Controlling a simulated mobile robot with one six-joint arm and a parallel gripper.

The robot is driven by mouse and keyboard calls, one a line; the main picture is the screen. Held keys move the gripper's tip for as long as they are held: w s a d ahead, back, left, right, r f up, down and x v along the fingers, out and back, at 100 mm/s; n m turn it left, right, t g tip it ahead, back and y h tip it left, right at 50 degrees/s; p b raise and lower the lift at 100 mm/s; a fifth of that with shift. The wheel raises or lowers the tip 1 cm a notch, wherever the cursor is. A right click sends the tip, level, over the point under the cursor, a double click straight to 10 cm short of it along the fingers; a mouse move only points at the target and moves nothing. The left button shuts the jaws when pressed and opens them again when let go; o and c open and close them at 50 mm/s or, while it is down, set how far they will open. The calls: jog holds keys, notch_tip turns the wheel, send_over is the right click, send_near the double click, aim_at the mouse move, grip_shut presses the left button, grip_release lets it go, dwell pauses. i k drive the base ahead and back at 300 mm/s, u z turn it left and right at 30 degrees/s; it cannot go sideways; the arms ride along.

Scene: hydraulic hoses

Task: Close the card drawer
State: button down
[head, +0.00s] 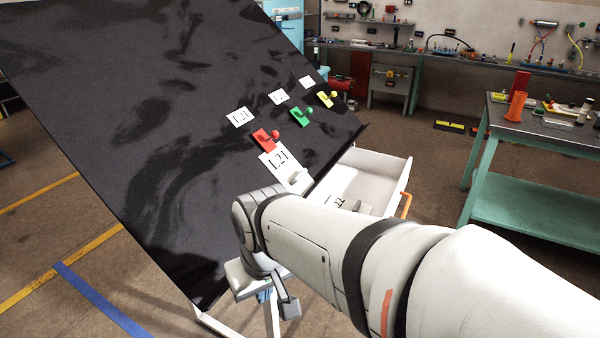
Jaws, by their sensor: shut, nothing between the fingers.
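The white card drawer (383,163) stands open beside the lower right edge of the black tilted board (150,120). Its orange handle (404,204) is at the right end of its front. A card with dark print (337,202) lies inside, partly hidden by my arm. My gripper (284,303) is at the lower middle, left of the drawer and below the board's lower edge. It looks shut and empty, apart from the drawer and its handle. My arm hides the near part of the drawer.
Red (265,139), green (300,115) and yellow (326,98) clips sit on the board by white number cards. A green-legged table (540,125) stands right. Floor between it and the drawer is clear.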

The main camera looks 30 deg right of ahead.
aim_at(380, 180)
jog(key=u, duration=0.05)
jog(key=k, duration=1.65)
jog(key=z, duration=0.95)
jog(key=i, duration=1.65)
jog(key=z, duration=0.05)
